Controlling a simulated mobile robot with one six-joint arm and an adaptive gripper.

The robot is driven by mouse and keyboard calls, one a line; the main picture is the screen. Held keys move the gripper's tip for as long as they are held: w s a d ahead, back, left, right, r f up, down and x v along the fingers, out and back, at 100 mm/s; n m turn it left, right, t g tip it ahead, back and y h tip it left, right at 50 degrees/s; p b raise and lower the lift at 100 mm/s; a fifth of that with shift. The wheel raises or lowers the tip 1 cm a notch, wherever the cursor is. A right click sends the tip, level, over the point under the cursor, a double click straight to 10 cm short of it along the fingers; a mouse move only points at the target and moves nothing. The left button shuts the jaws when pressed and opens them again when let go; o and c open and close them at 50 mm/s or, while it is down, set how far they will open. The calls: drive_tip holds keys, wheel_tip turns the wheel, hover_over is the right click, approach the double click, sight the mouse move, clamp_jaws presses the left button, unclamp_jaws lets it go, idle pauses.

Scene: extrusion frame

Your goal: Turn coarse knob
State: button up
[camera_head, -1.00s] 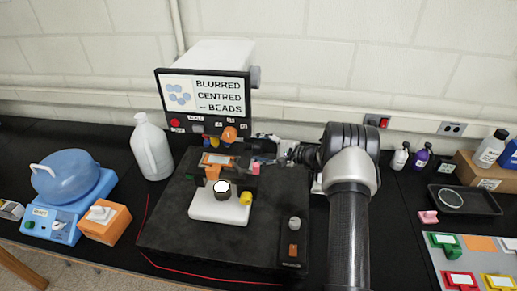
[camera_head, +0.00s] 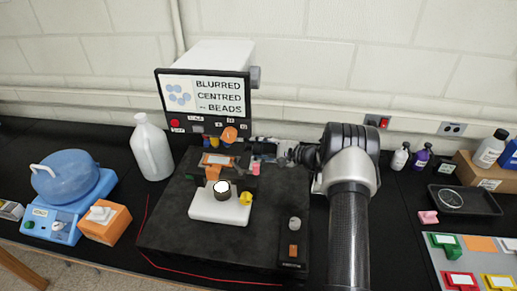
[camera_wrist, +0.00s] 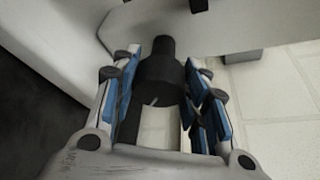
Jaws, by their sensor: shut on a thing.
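In the wrist view, a black, stepped cylindrical knob (camera_wrist: 160,72) sits between the blue-padded fingers of my gripper (camera_wrist: 164,92). The fingers are shut on its sides, and its narrower end points away from the wrist. In the head view, my gripper (camera_head: 266,146) reaches in from the right to the microscope's right side, just below the screen. The knob is hidden there. The microscope has a white base (camera_head: 217,211) and an orange-topped stage area. The screen (camera_head: 206,94) reads "BLURRED CENTRED -- BEADS".
The microscope stands on a dark slab (camera_head: 170,234) with a small control knob (camera_head: 294,223) at its front right. A white jug (camera_head: 152,149) and a blue device (camera_head: 68,195) are at left. Bottles, a black tray (camera_head: 462,200) and coloured blocks are at right.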

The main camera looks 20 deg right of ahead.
drive_tip(key=shift+m+g+b, duration=0.4)
drive_tip(key=shift+m+b, duration=0.1)
drive_tip(key=shift+m, duration=0.3)
drive_tip(key=o, duration=1.1)
drive_tip(key=shift+c, duration=0.2)
drive_tip(key=v, duration=1.2)
